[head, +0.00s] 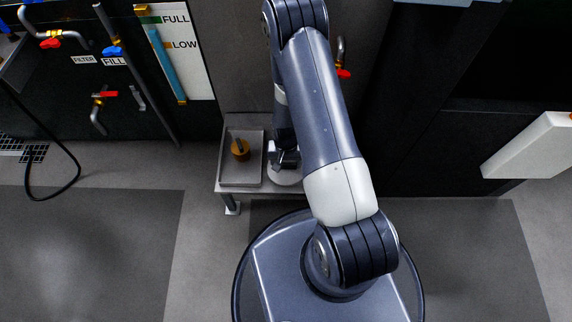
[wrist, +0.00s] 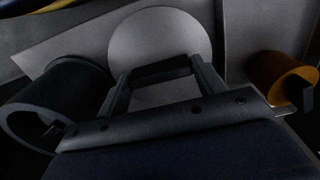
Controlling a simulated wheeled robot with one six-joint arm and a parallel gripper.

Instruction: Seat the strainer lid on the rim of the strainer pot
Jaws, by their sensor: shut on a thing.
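My gripper (wrist: 165,75) is shut on a dark bar-shaped handle (wrist: 160,71), with one finger at each end. A round pale grey disc (wrist: 155,32), which looks like the strainer lid, shows just beyond the handle in the wrist view. In the head view the pale disc (head: 284,177) shows partly under my gripper (head: 284,158), at the right of the small table. A dark hollow cylinder (wrist: 60,95) stands left of the gripper in the wrist view. It may be the strainer pot, but I cannot tell. The gap between disc and any rim is hidden.
A shallow grey tray (head: 227,180) lies on the small table (head: 220,188). An orange-brown hollow cylinder (head: 240,150) sits in it; it also shows in the wrist view (wrist: 278,72). Red-handled valves (head: 343,74) stick out of the wall behind. My arm hides the table's right side.

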